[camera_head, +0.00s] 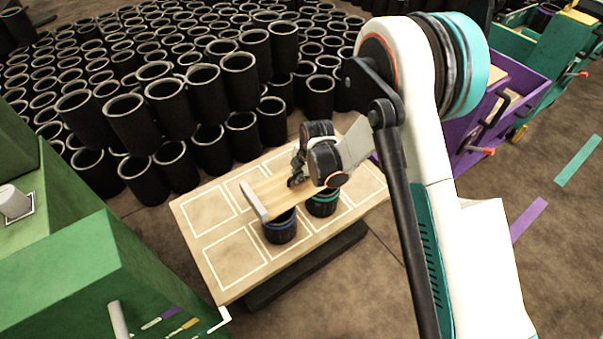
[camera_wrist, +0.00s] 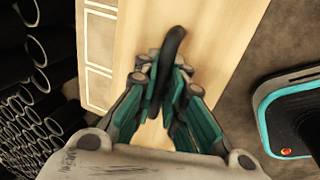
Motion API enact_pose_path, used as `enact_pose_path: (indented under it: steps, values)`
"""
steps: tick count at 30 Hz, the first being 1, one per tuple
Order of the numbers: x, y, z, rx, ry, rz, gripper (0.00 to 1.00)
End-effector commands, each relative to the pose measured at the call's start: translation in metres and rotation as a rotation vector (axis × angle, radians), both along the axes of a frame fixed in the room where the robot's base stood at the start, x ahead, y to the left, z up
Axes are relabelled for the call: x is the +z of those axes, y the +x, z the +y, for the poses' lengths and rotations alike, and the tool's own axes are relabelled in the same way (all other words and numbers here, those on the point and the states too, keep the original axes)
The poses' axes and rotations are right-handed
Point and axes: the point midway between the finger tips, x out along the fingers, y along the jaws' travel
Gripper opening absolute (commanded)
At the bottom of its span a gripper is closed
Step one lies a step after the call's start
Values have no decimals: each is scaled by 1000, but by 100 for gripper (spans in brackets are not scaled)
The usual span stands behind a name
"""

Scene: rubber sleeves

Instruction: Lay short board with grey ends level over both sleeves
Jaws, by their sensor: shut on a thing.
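The short wooden board (camera_head: 270,197) is over the table in the head view, with a grey end (camera_head: 254,201) at its left. Its other end is hidden behind my wrist. My gripper (camera_head: 297,178) is shut on the board's black handle, which shows between the fingers in the wrist view (camera_wrist: 171,47). Below the board stand two black sleeves, one with a blue ring (camera_head: 281,230) and one with a green ring (camera_head: 323,203). The board overlaps their tops in the picture. I cannot tell whether it touches them or is level.
The pale table (camera_head: 216,247) carries white outlined squares, with bare room at its left. Many black sleeves (camera_head: 208,148) stand behind it. A green bench (camera_head: 75,265) is at the front left. Purple and green carts (camera_head: 515,75) stand at the right.

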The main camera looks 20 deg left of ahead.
Motion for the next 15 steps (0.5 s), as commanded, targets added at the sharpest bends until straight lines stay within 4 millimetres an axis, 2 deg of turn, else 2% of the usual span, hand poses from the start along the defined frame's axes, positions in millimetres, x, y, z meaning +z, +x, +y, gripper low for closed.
enact_pose_path:
  steps: [15]
  values:
    - [-47,0,-1,-3,0,0,0]
